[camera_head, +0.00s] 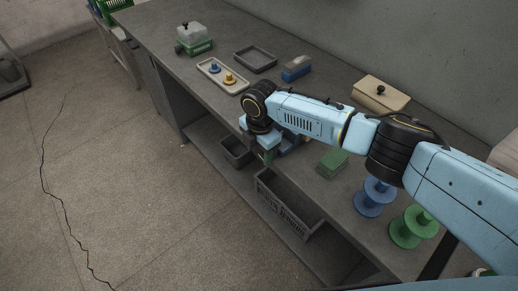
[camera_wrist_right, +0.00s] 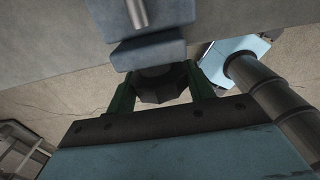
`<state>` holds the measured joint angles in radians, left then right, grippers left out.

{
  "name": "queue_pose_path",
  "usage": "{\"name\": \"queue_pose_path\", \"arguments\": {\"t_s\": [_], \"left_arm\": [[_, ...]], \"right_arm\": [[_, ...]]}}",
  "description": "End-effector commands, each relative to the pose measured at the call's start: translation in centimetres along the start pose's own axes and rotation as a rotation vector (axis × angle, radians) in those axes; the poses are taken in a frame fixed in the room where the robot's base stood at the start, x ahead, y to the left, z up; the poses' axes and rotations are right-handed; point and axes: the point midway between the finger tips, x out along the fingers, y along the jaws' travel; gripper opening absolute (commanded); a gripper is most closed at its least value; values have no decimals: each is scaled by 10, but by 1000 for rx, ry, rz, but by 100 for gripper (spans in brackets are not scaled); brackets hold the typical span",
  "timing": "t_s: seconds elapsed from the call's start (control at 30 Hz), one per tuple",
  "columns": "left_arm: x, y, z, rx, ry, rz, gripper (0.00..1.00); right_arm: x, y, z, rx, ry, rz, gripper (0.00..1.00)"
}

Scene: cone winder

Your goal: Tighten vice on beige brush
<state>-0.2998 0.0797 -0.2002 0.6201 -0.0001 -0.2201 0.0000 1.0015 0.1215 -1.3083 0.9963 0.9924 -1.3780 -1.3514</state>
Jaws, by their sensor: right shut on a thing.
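My right gripper (camera_head: 266,155) points down at the front edge of the workbench, beside a blue vice (camera_head: 288,143) partly hidden behind my arm. In the right wrist view the green fingers of the right gripper (camera_wrist_right: 161,90) are on either side of a dark faceted vice knob (camera_wrist_right: 158,86) and shut on it. The vice's blue body (camera_wrist_right: 148,53) and a grey metal rod (camera_wrist_right: 138,12) show above the knob. I cannot make out a beige brush in either view; the vice's jaws are hidden. My left gripper is not in view.
On the bench (camera_head: 150,30) stand a beige box (camera_head: 393,91), a blue block (camera_head: 296,70), a green block (camera_head: 332,163), a blue spool (camera_head: 375,197) and a green spool (camera_head: 413,228). A dark crate (camera_head: 290,222) sits below.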

Motion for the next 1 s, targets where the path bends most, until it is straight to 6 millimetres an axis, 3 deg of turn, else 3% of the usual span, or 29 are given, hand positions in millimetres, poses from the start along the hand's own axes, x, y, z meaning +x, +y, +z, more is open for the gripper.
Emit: {"name": "queue_pose_path", "arguments": {"t_s": [0.27,0.6,1.0], "left_arm": [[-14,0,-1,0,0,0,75],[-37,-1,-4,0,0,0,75],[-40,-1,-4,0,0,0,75]], "right_arm": [[-2,-2,0,0,1,75,30],[-2,-4,0,0,2,321,30],[1,-4,0,-1,1,573,30]]}}
